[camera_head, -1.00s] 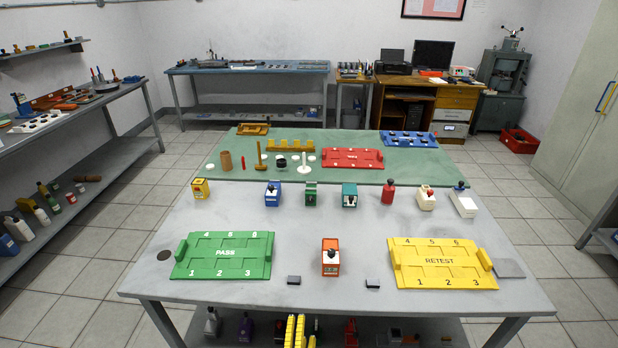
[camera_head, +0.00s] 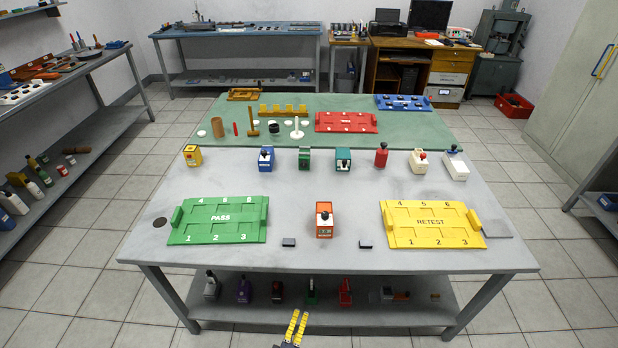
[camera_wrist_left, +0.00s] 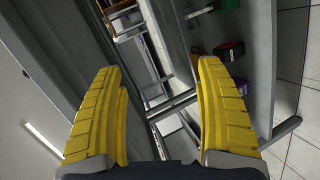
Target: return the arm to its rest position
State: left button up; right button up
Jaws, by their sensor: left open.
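My left gripper (camera_head: 296,327) shows at the bottom middle of the head view, low in front of the table's front edge and away from the things on top. Its two yellow fingers are apart with nothing between them. In the left wrist view the fingers (camera_wrist_left: 160,115) are spread wide and empty, with the underside of the table and its shelf beyond. My right gripper is in neither view.
The grey table (camera_head: 330,255) bears a green PASS tray (camera_head: 219,221), a yellow RETEST tray (camera_head: 431,223), an orange device (camera_head: 324,219) and several small devices behind. Its lower shelf (camera_head: 360,312) holds more devices. The floor in front is clear.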

pick_arm(q)
jog(key=s+a+f+m+g, duration=0.3)
jog(key=s+f+m, duration=0.3)
jog(key=s+f, duration=0.25)
jog(key=s+a+f+m+g, duration=0.25)
jog(key=s+f+m, duration=0.35)
jog(key=f, duration=0.4)
jog(key=s+a+f+m+g+y, duration=0.1)
jog(key=s+a+f+g, duration=0.1)
jog(key=s+a, duration=0.3)
jog(key=s+a+f+m+g+y, duration=0.1)
jog(key=s+a+f, duration=0.4)
jog(key=s, duration=0.7)
jog(key=s+a+f+m+g+y, duration=0.1)
jog(key=s+a+f+m+g, duration=0.1)
jog(key=s+a, duration=0.4)
jog(key=s+f+g, duration=0.1)
jog(key=s, duration=0.2)
jog(key=shift+s+f+m+g, duration=0.15)
jog(key=shift+f+m+g, duration=0.2)
jog(key=shift+m, duration=0.05)
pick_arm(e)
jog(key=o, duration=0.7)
